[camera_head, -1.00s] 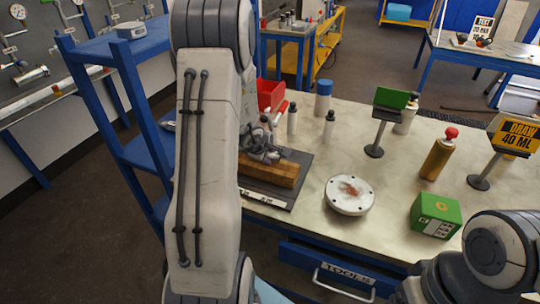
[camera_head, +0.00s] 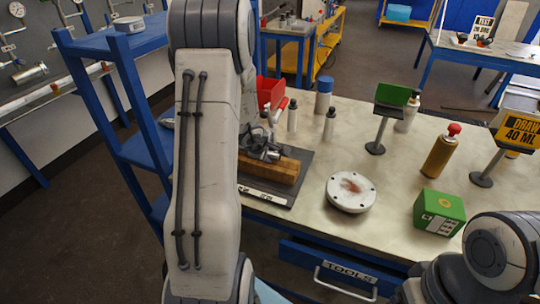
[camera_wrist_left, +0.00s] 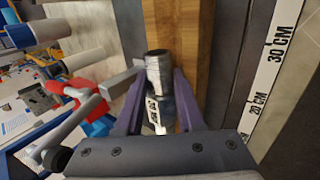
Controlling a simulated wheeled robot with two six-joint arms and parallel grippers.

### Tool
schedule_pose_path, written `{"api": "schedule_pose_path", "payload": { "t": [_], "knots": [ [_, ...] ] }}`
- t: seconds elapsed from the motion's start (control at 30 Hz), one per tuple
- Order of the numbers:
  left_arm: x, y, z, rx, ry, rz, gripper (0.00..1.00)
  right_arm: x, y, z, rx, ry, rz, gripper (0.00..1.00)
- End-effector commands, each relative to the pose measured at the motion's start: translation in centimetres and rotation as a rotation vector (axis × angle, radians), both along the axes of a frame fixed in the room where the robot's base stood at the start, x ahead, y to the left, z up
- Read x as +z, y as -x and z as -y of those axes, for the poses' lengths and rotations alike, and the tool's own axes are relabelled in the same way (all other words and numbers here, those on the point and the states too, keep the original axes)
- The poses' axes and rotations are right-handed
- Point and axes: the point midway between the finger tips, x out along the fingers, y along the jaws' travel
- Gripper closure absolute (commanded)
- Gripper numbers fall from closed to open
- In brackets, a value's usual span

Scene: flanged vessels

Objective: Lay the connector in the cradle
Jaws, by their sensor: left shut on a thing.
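The connector (camera_wrist_left: 158,70) is a short grey metal cylinder with a black and white label, seen in the left wrist view. My left gripper (camera_wrist_left: 156,98) is shut on it, a purple finger on each side. The cradle appears to be the wooden block (camera_head: 272,169), on a dark base plate; it also shows in the left wrist view (camera_wrist_left: 180,22). In the head view my left gripper (camera_head: 263,150) is over the block, partly hidden by my arm. I cannot tell whether the connector touches the wood. My right gripper is out of view.
A ruler strip (camera_wrist_left: 268,80) runs along the base plate. A red-handled clamp (camera_wrist_left: 82,100) stands close beside the gripper. A round white flange (camera_head: 351,192), a green box (camera_head: 438,212) and several bottles stand to the right. The tabletop between them has bare room.

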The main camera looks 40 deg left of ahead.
Motion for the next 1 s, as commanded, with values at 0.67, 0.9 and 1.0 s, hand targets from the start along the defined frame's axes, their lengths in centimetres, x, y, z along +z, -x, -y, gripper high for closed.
{"api": "schedule_pose_path", "payload": {
  "t": [0.67,0.9,1.0],
  "knots": [
    [-0.6,0.5,0.1,0.001,0.004,-0.017,0.28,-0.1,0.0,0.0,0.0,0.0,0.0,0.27],
    [0.0,0.9,0.2,0.002,0.004,-0.017,0.28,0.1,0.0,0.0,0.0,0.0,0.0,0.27],
    [1.5,1.6,0.3,0.003,0.001,-0.013,0.28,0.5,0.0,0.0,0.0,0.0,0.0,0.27]
  ]
}}
